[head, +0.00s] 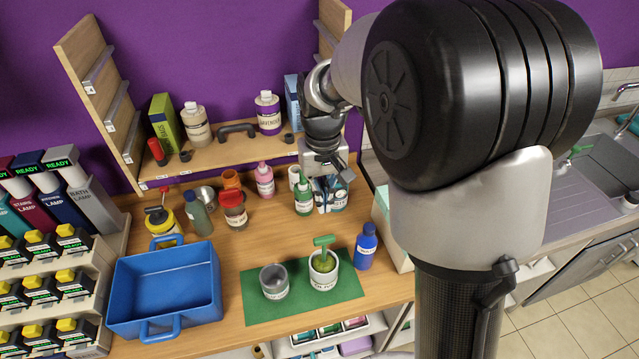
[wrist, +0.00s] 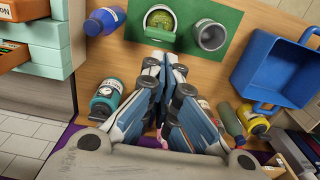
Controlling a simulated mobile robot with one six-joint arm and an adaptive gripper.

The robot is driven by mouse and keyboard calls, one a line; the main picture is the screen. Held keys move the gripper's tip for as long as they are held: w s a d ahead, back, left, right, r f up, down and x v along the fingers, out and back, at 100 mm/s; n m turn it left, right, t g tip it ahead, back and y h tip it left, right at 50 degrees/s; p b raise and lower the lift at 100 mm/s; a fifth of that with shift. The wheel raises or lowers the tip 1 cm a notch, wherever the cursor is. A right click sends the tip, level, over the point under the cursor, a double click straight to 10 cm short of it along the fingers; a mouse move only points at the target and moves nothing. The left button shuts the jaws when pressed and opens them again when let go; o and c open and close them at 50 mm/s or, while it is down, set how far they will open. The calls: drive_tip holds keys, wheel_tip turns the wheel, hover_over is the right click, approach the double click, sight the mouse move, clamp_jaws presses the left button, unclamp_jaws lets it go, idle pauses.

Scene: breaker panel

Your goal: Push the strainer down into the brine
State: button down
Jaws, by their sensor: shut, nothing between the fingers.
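A white jar (head: 323,283) with lettering stands on the green mat (head: 252,302). The strainer (head: 324,242) has a green handle that sticks up above the jar's rim. Yellowish-green contents show inside the jar. In the wrist view the strainer's handle (wrist: 158,42) lies across the near side of the jar (wrist: 174,14). My gripper (head: 328,196) is shut and empty, behind the jar and apart from the strainer. In the wrist view its closed fingertips (wrist: 166,62) point toward the strainer, and their exact height above the table is hard to tell.
A grey open jar (head: 274,284) stands left of the white jar and a blue bottle (head: 366,246) right of it. A blue tub (head: 166,285) sits further left. Several bottles crowd the back, including a green-and-white one (head: 304,196) close to my gripper.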

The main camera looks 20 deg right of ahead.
sight(322, 240)
wheel_tip(322, 240, down, 11)
drive_tip(key=b, duration=0.1)
drive_tip(key=shift+w+r, duration=0.15)
drive_tip(key=shift+r, duration=0.05)
wheel_tip(322, 240, down, 6)
drive_tip(key=b, duration=0.3)
drive_tip(key=shift+b, duration=0.35)
drive_tip(key=shift+s+r, duration=0.1)
drive_tip(key=shift+s, duration=0.1)
